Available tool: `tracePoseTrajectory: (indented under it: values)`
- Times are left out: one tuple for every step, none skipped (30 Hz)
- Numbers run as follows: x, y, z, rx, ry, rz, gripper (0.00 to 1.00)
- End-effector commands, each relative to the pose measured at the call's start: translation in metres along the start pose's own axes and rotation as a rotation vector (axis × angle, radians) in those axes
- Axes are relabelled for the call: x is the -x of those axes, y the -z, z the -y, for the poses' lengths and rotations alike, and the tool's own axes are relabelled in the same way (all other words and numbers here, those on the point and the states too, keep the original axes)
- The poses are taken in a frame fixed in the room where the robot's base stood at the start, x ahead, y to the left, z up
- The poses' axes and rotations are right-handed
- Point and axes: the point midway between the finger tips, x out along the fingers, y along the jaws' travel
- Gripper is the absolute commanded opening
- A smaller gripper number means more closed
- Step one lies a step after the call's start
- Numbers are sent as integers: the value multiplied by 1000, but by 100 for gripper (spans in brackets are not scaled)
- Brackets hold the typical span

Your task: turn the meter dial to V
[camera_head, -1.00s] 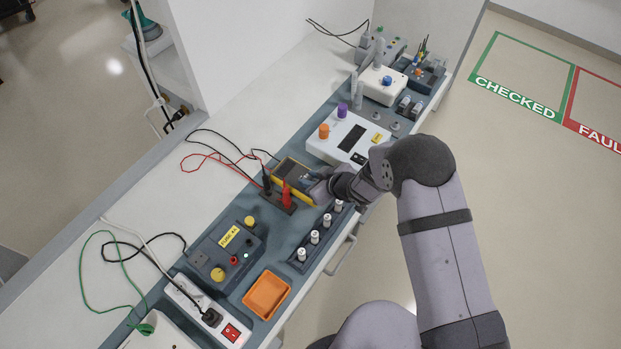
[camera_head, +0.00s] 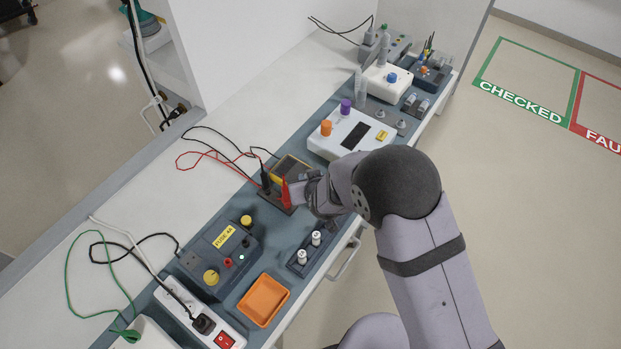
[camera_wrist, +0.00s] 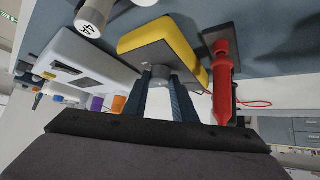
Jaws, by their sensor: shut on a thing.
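The meter (camera_head: 294,167) has a yellow rim and a dark face; it sits on the bench beside the probe holder. In the wrist view the meter (camera_wrist: 203,74) is tilted across the upper middle, with its small grey round dial (camera_wrist: 160,72) facing me. My gripper (camera_wrist: 160,82) has its two dark fingers on either side of the dial, shut on it. In the head view my gripper (camera_head: 305,190) reaches the meter from the right and hides the dial. The dial's pointer and its markings cannot be read.
A red probe (camera_wrist: 222,85) stands close beside my fingers; a black probe (camera_head: 265,178) is behind it. A fuse rack (camera_head: 293,266) and an orange tray (camera_head: 263,299) lie nearer. A white device (camera_head: 322,141) with orange and purple knobs stands beyond.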

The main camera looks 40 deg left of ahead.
Motion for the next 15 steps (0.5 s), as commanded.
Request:
tracePoseTrajectory:
  values:
    - [2,2,3,-18,-18,3,2]
    - [3,2,3,-29,-31,4,2]
    - [3,2,3,-46,-48,5,2]
    - [3,3,3,-58,-60,6,2]
    - [4,3,4,-69,-72,8,2]
    - [4,3,3,-87,-89,9,2]
    - [4,4,4,-97,-100,8,2]
    - [4,3,4,-109,-112,10,2]
    - [4,3,4,-123,-126,11,2]
    - [4,4,4,-135,-137,11,2]
    - [3,3,4,-145,-148,12,2]
    - [3,4,4,-158,-161,12,2]
    - [3,4,5,-168,-171,12,2]
    - [3,3,5,-178,-180,14,2]
    - [3,4,5,-189,-191,14,2]
